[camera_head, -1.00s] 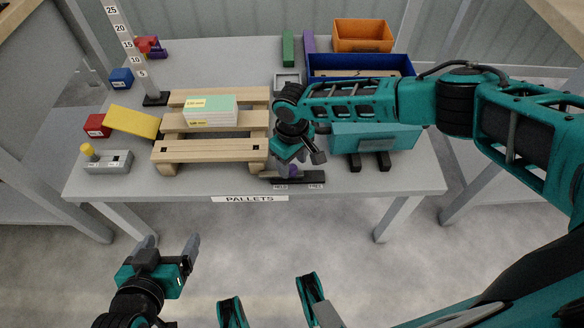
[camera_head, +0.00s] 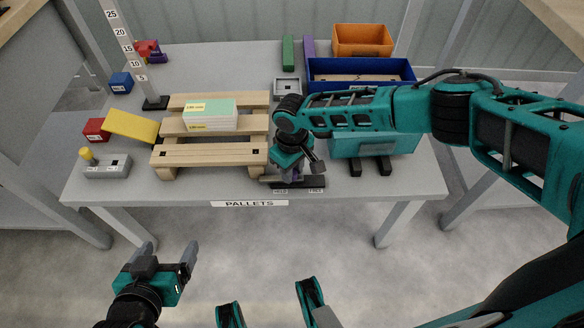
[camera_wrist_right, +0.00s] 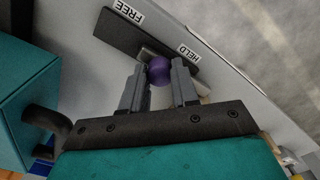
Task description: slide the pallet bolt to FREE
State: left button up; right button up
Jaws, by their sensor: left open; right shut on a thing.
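The pallet bolt has a dark base plate (camera_head: 312,184) at the front edge of the table, with a HELD label (camera_head: 280,191) at its left and a FREE label (camera_head: 316,190) at its right. In the right wrist view the bolt's purple knob (camera_wrist_right: 159,70) is beside the HELD label (camera_wrist_right: 188,53), away from the FREE label (camera_wrist_right: 128,12). My right gripper (camera_wrist_right: 160,80) is shut on the knob; in the head view the gripper (camera_head: 290,176) mostly hides it. My left gripper (camera_head: 168,250) is open and empty in front of the table.
A teal box (camera_head: 375,143) on dark feet is to the right. A blue bin (camera_head: 360,70) and an orange bin (camera_head: 362,38) are behind. The table's front right corner is clear.

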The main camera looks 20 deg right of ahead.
grip_shut()
jog(key=shift+d, duration=0.1)
jog(key=d+p, duration=0.1)
jog(key=d, duration=0.1)
jog(key=s+d+p, duration=0.1)
jog(key=d+p, duration=0.1)
jog(key=shift+s+d+r, duration=0.1)
jog(key=shift+r, duration=0.05)
jog(key=shift+d, duration=0.25)
jog(key=o, duration=0.8)
grip_release()
jog(key=shift+o, duration=0.7)
